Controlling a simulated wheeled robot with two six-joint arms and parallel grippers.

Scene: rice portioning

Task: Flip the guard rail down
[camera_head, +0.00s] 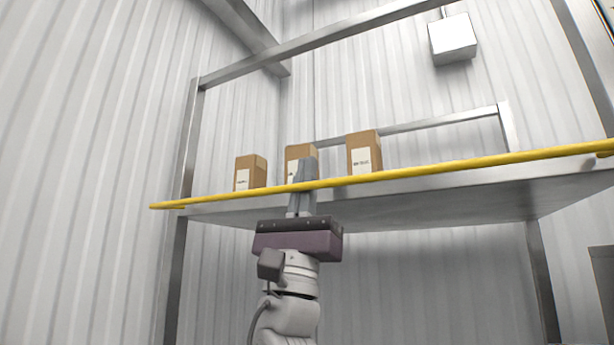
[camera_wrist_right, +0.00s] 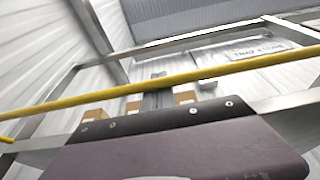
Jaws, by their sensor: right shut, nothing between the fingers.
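The guard rail is a long yellow bar (camera_head: 440,167) across the front edge of a raised metal shelf, rising slightly to the right in the head view. It also crosses the right wrist view (camera_wrist_right: 80,98). My right gripper (camera_head: 305,165) points upward at the rail, its fingers closed together and empty. The rail crosses in front of the fingers in the head view, and the fingertips (camera_wrist_right: 158,77) show above it in the wrist view. I cannot tell whether they touch it. My left gripper is not in view.
Three brown boxes with white labels, left (camera_head: 250,172), middle (camera_head: 300,153) and right (camera_head: 364,153), stand on the metal shelf (camera_head: 440,195) behind the rail. A metal frame (camera_head: 187,140) surrounds it. A white box (camera_head: 452,40) hangs on the corrugated wall. Below the shelf is open space.

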